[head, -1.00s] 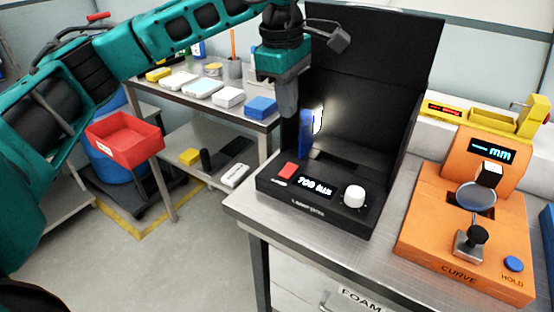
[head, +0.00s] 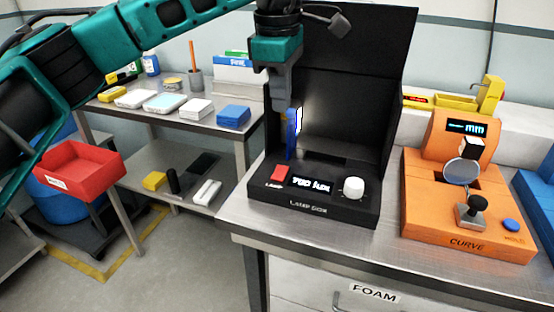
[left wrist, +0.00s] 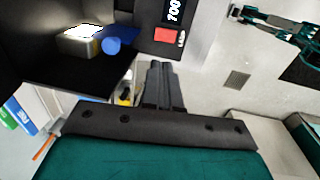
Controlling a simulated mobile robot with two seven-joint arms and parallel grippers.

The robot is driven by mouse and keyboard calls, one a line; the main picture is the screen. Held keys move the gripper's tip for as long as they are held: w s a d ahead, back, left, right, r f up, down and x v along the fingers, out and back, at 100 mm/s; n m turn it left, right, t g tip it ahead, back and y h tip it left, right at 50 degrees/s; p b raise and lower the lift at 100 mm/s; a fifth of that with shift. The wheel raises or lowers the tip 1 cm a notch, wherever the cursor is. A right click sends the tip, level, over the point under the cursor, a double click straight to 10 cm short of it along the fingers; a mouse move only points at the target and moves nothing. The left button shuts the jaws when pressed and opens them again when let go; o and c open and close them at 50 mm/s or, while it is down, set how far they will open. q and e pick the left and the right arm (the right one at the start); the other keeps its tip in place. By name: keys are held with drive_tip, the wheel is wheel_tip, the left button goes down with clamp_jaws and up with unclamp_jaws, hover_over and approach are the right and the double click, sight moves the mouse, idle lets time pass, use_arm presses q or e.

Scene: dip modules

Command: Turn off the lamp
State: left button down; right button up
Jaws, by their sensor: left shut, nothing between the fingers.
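The lamp box (head: 345,212) is a black unit with a tall raised back, standing on the metal bench. Its front has a red button (head: 280,174), a lit display (head: 311,185) reading about 700 lux, and a white knob (head: 353,188). A bright white glow (head: 299,120) shows inside, beside an upright blue piece (head: 291,138). My left gripper (head: 280,108) is shut and empty, pointing down above the button and apart from it. In the left wrist view, the fingers (left wrist: 158,72) are near the red button (left wrist: 165,35). My right gripper cannot be made out.
An orange gauge (head: 452,222) with a round disc stands to the right on the bench. Behind to the left is a shelf table (head: 150,120) with several small boxes. A red tray (head: 78,172) is farther left. Bare bench lies between box and gauge.

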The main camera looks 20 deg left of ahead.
use_arm(q)
drive_tip(key=shift+f, duration=0.1)
approach(283, 170)
drive_tip(key=f, duration=0.4)
drive_tip(key=w+f+b, duration=0.1)
drive_tip(key=f, duration=0.1)
drive_tip(key=shift+f, duration=0.1)
drive_tip(key=shift+w+f, duration=0.1)
drive_tip(key=shift+f, duration=0.15)
drive_tip(key=shift+w+f, duration=0.1)
drive_tip(key=shift+f, duration=0.25)
idle(0.4)
